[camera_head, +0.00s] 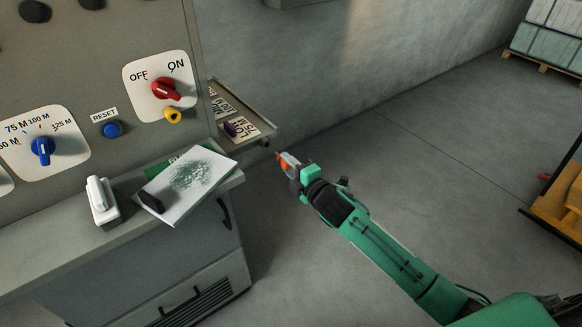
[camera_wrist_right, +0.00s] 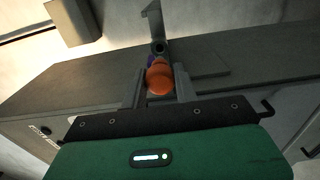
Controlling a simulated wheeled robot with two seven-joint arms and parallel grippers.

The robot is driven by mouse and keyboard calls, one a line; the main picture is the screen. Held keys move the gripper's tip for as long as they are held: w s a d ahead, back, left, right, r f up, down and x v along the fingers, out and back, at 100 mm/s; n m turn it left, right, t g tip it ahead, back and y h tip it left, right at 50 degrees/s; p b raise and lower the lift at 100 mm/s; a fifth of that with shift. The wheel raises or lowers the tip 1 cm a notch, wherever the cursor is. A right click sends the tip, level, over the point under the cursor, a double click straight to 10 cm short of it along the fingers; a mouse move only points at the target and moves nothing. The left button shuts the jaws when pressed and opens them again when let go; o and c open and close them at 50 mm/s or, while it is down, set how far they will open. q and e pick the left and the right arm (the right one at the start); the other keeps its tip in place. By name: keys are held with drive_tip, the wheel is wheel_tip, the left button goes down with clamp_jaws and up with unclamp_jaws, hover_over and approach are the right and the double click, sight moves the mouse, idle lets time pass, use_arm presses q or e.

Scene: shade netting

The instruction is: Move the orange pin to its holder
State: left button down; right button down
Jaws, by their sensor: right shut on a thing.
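The orange pin (camera_head: 283,163) is between the jaws of my right gripper (camera_head: 286,161), off the right side of the cabinet and in front of a side shelf. In the right wrist view the rounded orange end of the pin (camera_wrist_right: 159,78) sits between the two grey fingers of the right gripper (camera_wrist_right: 159,88), which is shut on it. A grey upright hooked part (camera_wrist_right: 153,22) and a bit of purple show just behind the pin there. I cannot tell which part is the holder. My left gripper is not in view.
The side shelf (camera_head: 262,141) carries lettered plates and a small purple piece (camera_head: 231,129). The cabinet panel has a red switch (camera_head: 166,90), a blue knob (camera_head: 42,149) and a blue button (camera_head: 112,129).

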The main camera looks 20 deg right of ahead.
sight(276, 153)
drive_tip(key=shift+x, duration=1.6)
drive_tip(key=shift+x, duration=0.9)
drive_tip(key=shift+w+a, duration=0.15)
drive_tip(key=shift+w, duration=0.3)
drive_tip(key=shift+w+a, duration=0.1)
drive_tip(key=shift+w, duration=0.15)
drive_tip(key=c, duration=1)
unclamp_jaws()
drive_tip(key=shift+s, duration=0.1)
